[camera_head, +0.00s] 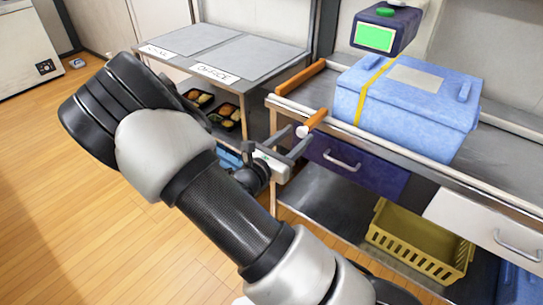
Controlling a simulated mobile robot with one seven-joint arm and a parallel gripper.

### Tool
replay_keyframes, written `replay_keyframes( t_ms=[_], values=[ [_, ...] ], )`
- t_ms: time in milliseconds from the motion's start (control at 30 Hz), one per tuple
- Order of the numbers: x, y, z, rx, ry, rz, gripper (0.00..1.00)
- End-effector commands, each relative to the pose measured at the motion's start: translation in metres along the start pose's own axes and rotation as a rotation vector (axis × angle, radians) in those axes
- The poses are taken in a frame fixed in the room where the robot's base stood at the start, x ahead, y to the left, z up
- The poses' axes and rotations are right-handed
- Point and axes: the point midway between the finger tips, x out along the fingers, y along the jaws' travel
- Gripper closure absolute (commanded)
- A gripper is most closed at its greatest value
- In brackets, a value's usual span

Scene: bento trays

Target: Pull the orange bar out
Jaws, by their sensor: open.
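A short orange bar (316,118) with a pale round end shows at the front left corner of the steel counter, by the blue box. A longer orange bar (300,77) lies along the counter's left end, further back. My gripper (299,134) is open, its two grey fingers pointing up and right toward the short orange bar. The pale end of that bar appears close to or between the fingertips. I cannot tell whether the fingers touch it. Part of the short bar may be hidden by the counter's edge rail.
A blue box (408,107) with a yellow strap stands on the counter, with a dark device with a green screen (375,37) behind it. Below are a purple drawer (352,166), a white drawer (490,222) and a yellow crate (418,240). Bento trays (224,114) sit under the left table.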

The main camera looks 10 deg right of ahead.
Motion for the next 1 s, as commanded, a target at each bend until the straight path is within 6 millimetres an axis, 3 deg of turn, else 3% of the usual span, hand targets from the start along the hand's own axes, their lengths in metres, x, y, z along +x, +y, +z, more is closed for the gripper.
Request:
replay_keyframes(
  t_ms=[300,500,700,1000],
  values=[
    [-0.080,0.001,0.001,-0.001,0.002,0.006,0.56],
    [-0.121,0.000,0.001,-0.001,0.002,0.004,0.56],
    [-0.143,0.000,0.000,0.000,0.001,0.002,0.56],
    [-0.147,0.000,0.000,0.000,0.001,0.001,0.56]
  ],
)
